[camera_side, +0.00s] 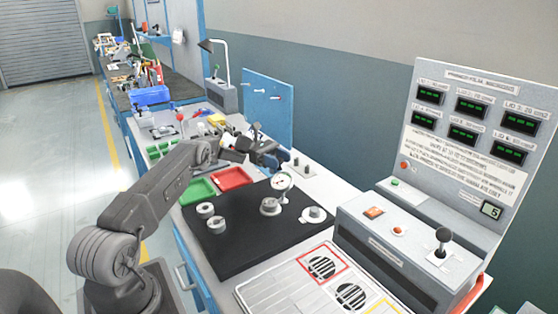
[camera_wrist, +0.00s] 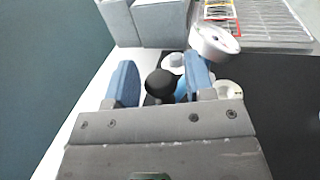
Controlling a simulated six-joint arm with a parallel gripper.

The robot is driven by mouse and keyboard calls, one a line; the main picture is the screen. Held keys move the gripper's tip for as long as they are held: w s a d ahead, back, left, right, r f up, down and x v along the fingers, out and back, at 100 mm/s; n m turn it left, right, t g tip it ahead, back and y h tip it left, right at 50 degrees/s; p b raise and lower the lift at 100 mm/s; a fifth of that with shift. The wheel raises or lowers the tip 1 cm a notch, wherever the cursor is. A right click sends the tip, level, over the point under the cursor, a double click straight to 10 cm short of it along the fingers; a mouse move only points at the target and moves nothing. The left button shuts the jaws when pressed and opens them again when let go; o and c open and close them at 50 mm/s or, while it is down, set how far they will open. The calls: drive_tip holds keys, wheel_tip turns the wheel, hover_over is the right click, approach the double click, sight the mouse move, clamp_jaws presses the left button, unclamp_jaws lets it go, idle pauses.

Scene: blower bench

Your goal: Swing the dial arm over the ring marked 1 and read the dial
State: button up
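My gripper (camera_side: 280,158) is above the back edge of the black mat, beside the dial. In the wrist view, its two blue fingers (camera_wrist: 161,82) stand apart with a black round knob (camera_wrist: 161,84) between them; gaps show on both sides. The white round dial (camera_side: 281,181) shows below the gripper in the side view and as a tilted disc (camera_wrist: 215,41) right of the fingers in the wrist view. Its reading is too small to tell. A metal ring (camera_side: 270,206) sits left of and below the dial. A ring on a white base (camera_side: 313,214) lies to the right. I cannot read ring marks.
Two more metal rings (camera_side: 205,209) lie on the left of the black mat (camera_side: 240,250). Red (camera_side: 232,178) and green (camera_side: 198,191) trays are behind it. A control box with a joystick (camera_side: 442,241) and a display panel (camera_side: 465,130) stand at the right. The mat's front is clear.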

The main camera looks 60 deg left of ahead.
drive_tip(key=shift+o, duration=0.7)
drive_tip(key=shift+w+t, duration=0.1)
drive_tip(key=shift+t, duration=0.2)
drive_tip(key=w+n+t+y, duration=0.6)
drive_tip(key=n+t+y, duration=0.6)
drive_tip(key=s+a+y, duration=0.1)
drive_tip(key=s+a, duration=0.3)
drive_tip(key=s, duration=1)
drive_tip(key=w+d+r+m+g+h, duration=0.1)
drive_tip(key=d+r+m+g+h, duration=0.2)
drive_tip(key=d+r+m, duration=0.35)
drive_tip(key=w+d+r+m+g+h, duration=0.1)
drive_tip(key=d+r+m+g+h, duration=0.2)
drive_tip(key=d, duration=0.6)
drive_tip(key=s+d+r+m+g, duration=0.2)
drive_tip(key=s+d+m+g, duration=0.1)
drive_tip(key=d, duration=0.4)
drive_tip(key=s+d+r+m+g, duration=0.3)
drive_tip(key=s+d+m, duration=0.2)
drive_tip(key=d+m, duration=0.2)
drive_tip(key=shift+s+g+y, duration=0.25)
drive_tip(key=shift+g+y, duration=0.05)
drive_tip(key=shift+g, duration=0.1)
drive_tip(key=shift+d, duration=0.1)
